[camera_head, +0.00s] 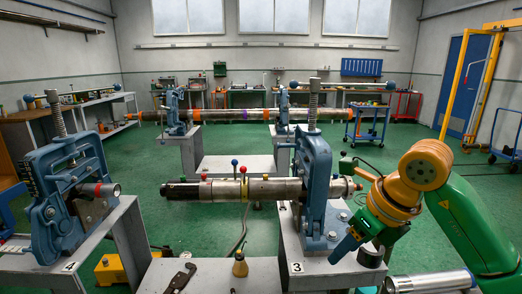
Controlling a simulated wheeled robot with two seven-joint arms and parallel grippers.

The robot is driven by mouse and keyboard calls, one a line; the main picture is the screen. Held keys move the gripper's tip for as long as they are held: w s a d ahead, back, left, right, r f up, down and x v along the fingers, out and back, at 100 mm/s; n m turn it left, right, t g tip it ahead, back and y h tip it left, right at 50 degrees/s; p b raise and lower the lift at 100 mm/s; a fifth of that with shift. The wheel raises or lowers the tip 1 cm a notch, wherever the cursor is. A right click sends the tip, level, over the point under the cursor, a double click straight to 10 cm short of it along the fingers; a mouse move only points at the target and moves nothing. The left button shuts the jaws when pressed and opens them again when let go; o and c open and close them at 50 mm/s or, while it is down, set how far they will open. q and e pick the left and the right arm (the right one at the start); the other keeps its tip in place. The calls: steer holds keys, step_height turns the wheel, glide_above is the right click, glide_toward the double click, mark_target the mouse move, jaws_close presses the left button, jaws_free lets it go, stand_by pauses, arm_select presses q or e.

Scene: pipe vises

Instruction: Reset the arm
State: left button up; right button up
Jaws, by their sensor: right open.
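My right arm comes in from the right. Its gripper (348,240) is open beside the blue pipe vise (313,180) on the stand marked 3. It seems to hold nothing, though its far side is hard to make out. A grey pipe (222,190) with a black left end passes through this vise and lies level. Another blue vise (47,208) stands on the stand marked 4 at the left, with a short pipe piece (98,190) in it. My left gripper is not in view.
A grey bench (210,272) between the stands holds a brass cone-shaped tool (240,265) and a dark wrench (180,278). A silver cylinder (430,282) lies at the lower right. Farther back, a long pipe (218,115) spans two more vises. Green floor (420,245) is open around.

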steer(key=a+f+m+g+y, duration=0.2)
steer(key=a+f+m+y, duration=0.35)
steer(key=a+y, duration=0.85)
steer(key=w+d+f+m+t+h, duration=0.2)
steer(key=d+f+m+t+h, duration=0.15)
steer(key=f+m, duration=0.4)
steer(key=w+d+f+m+t+h, duration=0.2)
steer(key=f+m+t, duration=0.3)
steer(key=f+m, duration=0.25)
steer(key=w+d+f+m+t+h, duration=0.1)
steer(key=d+f+m+t+h, duration=0.25)
steer(key=f+m, duration=0.4)
steer(key=s+d+f+m+g+h, duration=0.3)
steer(key=s+d+f+m, duration=0.1)
steer(key=s+f, duration=0.6)
steer(key=s+d+f+m+g+h, duration=0.35)
steer(key=s+f, duration=0.45)
steer(key=f, duration=0.4)
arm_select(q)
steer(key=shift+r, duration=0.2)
arm_select(e)
steer(key=s+f+m+g, duration=0.2)
steer(key=s+f+g, duration=0.1)
steer(key=s, duration=0.8)
steer(key=s+f+m+g, duration=0.2)
steer(key=s+f+g, duration=0.1)
steer(key=s, duration=0.9)
steer(key=shift+d+f+h, duration=0.3)
steer(key=shift+f+h, duration=0.15)
steer(key=shift+f, duration=0.05)
